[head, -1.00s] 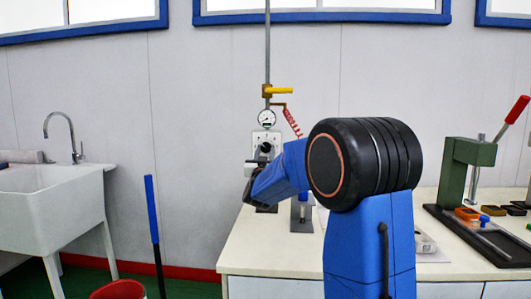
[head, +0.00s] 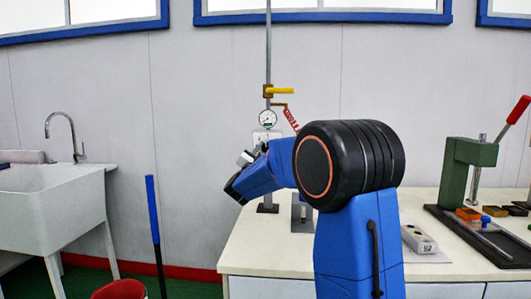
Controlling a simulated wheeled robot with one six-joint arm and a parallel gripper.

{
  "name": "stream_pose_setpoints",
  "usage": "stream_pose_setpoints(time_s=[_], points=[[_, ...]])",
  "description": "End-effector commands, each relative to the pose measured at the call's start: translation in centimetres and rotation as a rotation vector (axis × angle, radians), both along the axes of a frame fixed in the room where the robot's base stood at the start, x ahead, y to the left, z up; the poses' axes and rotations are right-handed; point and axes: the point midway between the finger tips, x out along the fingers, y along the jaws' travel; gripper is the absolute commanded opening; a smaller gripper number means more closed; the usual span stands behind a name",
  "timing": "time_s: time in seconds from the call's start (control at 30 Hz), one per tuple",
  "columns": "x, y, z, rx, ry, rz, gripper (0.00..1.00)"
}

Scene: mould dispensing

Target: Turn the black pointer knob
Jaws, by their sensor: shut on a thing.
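The black pointer knob is hidden behind my wrist. Only the top of its pale panel (head: 267,135) shows, under a round gauge (head: 267,117) at the back wall. My gripper (head: 258,150) is at the front of that panel, reached out left and away from me. It is shut on the knob. The fingertips and the pointer's direction are mostly covered by the blue wrist (head: 258,178).
A yellow-handled valve (head: 280,91) and a red coiled hose (head: 291,119) are just above. A small metal stand (head: 301,222) is below the wrist. A green press (head: 463,175) stands right. A white sink (head: 50,205) is left.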

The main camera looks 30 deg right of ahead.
Motion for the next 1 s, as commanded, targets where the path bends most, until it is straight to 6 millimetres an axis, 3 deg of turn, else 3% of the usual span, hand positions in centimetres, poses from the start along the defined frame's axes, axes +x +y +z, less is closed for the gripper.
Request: stream_pose_setpoints(time_s=[0.33, 0.9, 0.93, 1.0], points=[[0.08, 0.12, -0.02, 0.133, -0.087, 0.000, 0.12], [0.07, 0.09, 0.00, 0.162, -0.107, -0.001, 0.12], [0.06, 0.10, -0.01, 0.161, -0.107, 0.000, 0.39], [0.07, 0.10, 0.00, 0.160, -0.106, -0.001, 0.53]])
